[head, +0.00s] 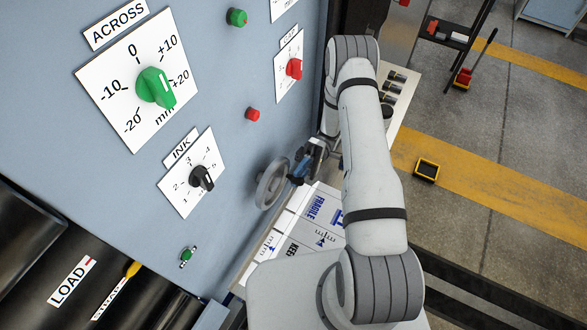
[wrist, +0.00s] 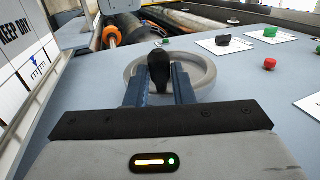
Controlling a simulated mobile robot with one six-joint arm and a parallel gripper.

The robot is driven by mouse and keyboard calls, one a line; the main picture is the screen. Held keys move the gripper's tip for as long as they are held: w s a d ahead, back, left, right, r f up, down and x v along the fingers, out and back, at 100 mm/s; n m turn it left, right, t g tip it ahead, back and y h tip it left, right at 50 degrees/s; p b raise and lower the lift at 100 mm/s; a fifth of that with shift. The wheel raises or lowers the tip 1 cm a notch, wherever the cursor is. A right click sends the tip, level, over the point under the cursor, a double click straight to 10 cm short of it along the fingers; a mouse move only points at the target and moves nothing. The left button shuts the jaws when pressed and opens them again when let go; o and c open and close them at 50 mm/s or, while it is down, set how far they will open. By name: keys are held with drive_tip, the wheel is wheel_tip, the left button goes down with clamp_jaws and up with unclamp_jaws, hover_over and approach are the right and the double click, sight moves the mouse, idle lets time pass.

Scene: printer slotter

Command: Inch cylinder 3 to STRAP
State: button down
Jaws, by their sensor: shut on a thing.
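A grey handwheel (head: 269,186) stands out from the blue-grey machine panel (head: 226,140). In the wrist view the wheel (wrist: 204,70) has a black handle (wrist: 160,70) on its rim. My gripper (wrist: 160,90) is shut on this handle, a blue finger on either side. In the head view my gripper (head: 303,166) is at the wheel's right side, and the handle is mostly hidden there. A LOAD label (head: 73,281) with a red mark sits at lower left beside a yellow pointer (head: 132,269).
Panel dials include a green ACROSS knob (head: 156,88), a black INK knob (head: 202,178) and a red knob (head: 294,68). A red button (head: 252,114) and a small green one (head: 188,256) are close by. White FRAGILE-printed board (head: 315,217) lies below my gripper.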

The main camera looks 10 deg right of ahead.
drive_tip(key=shift+f, duration=0.1)
drive_tip(key=c, duration=1.3)
unclamp_jaws()
drive_tip(key=shift+s, duration=0.1)
